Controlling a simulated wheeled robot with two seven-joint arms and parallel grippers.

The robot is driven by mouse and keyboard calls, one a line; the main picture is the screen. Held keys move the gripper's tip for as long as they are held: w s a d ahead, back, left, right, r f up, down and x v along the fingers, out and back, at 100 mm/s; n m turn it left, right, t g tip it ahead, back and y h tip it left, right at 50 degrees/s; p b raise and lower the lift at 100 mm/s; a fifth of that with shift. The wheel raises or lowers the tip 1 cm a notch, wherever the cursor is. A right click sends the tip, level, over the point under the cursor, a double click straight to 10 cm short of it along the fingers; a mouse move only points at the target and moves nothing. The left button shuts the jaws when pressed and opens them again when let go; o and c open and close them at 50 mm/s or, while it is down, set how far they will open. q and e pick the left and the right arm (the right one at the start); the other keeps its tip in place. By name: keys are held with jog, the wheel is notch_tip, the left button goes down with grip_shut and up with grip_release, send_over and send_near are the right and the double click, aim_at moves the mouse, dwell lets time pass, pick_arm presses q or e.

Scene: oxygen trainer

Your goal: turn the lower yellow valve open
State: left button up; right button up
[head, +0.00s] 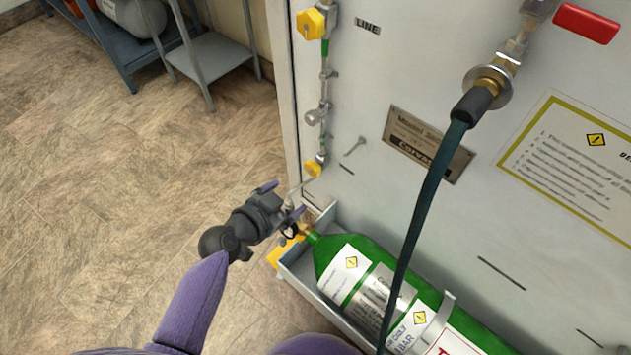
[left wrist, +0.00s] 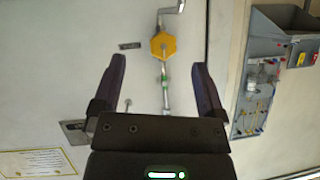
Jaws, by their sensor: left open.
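The lower yellow valve (head: 313,168) is a small yellow knob on the pipe at the left edge of the pale panel. In the left wrist view, which looks upside down, it is a yellow hexagonal knob (left wrist: 163,45) seen face on, beyond the fingertips and between their lines. My left gripper (head: 281,201) is open and empty, below and left of the knob in the head view and apart from it. Its dark fingers also show in the left wrist view (left wrist: 158,72). The upper yellow valve (head: 311,24) sits higher on the same pipe. My right gripper is not in view.
A green gas bottle (head: 345,253) lies in a grey tray (head: 297,276) below the valve, close to my left gripper. A dark hose (head: 424,200) hangs across the panel. A small metal peg (head: 355,146) sticks out near the valve.

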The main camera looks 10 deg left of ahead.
aim_at(311, 170)
pick_arm(q)
jog(key=shift+m+t+h, duration=0.3)
jog(key=shift+m+t, duration=0.1)
jog(key=w+d+b, duration=0.1)
jog(key=w, duration=0.2)
jog(key=w+d+b, duration=0.1)
jog(key=w+d, duration=0.1)
jog(key=w+d+f+b, duration=0.1)
jog(key=w, duration=0.2)
jog(key=shift+w+d, duration=0.35)
jog(key=shift+w+d+f+b, duration=0.1)
jog(key=shift+w+d+b, duration=0.15)
jog(key=shift+w+b, duration=0.1)
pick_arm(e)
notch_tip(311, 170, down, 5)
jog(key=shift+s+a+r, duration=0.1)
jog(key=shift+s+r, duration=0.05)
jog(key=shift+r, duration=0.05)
